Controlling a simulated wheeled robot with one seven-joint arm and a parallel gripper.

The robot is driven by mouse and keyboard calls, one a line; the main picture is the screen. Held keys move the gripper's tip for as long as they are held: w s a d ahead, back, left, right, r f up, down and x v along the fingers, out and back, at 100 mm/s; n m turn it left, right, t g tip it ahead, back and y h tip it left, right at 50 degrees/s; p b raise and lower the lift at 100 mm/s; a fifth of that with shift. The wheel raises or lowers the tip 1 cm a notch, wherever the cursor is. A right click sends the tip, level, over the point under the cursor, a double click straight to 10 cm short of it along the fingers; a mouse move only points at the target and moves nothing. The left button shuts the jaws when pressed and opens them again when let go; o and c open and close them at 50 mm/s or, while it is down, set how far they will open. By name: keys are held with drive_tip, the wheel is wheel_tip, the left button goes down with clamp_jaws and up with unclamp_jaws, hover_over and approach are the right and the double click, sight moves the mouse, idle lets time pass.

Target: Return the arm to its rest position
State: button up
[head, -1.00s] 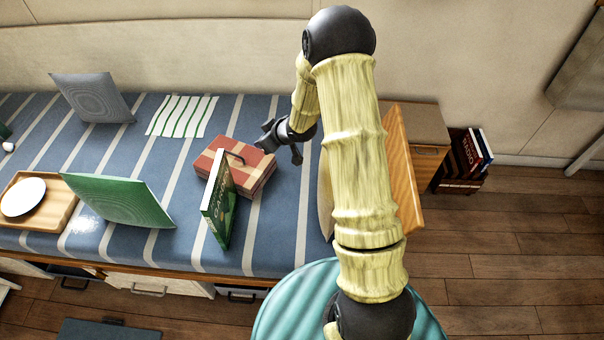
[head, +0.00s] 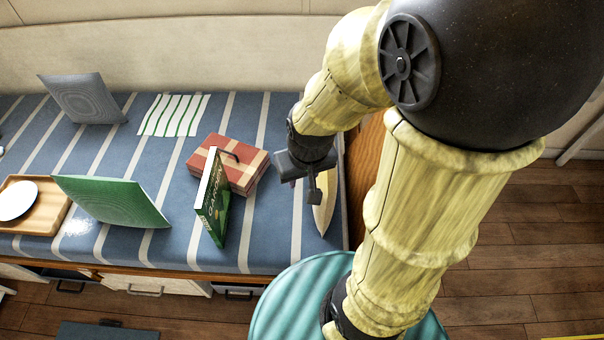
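My gripper (head: 300,186) is at the end of my yellow and black arm, over the right end of the blue striped bench, right of the red checked box. It holds nothing that I can see. Its fingers are small and dark, and I cannot tell how far apart they are. My arm rises from the bottom, and its large black elbow fills the upper right of the head view, hiding what is behind it.
On the striped bench (head: 277,225) are a red checked box (head: 246,173), a green book (head: 213,215) leaning on it, a green cushion (head: 115,202), a grey cushion (head: 84,97), a striped cloth (head: 175,114) and a wooden tray (head: 48,222). Wooden floor (head: 540,260) lies open at right.

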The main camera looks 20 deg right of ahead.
drive_tip(key=w+p+v, duration=0.2)
drive_tip(key=p+v, duration=0.9)
drive_tip(key=p, duration=0.1)
drive_tip(key=w+r+p+v, duration=0.1)
drive_tip(key=w+p+v, duration=0.2)
drive_tip(key=p+v, duration=0.9)
drive_tip(key=shift+r, duration=0.35)
drive_tip(key=shift+w, duration=0.15)
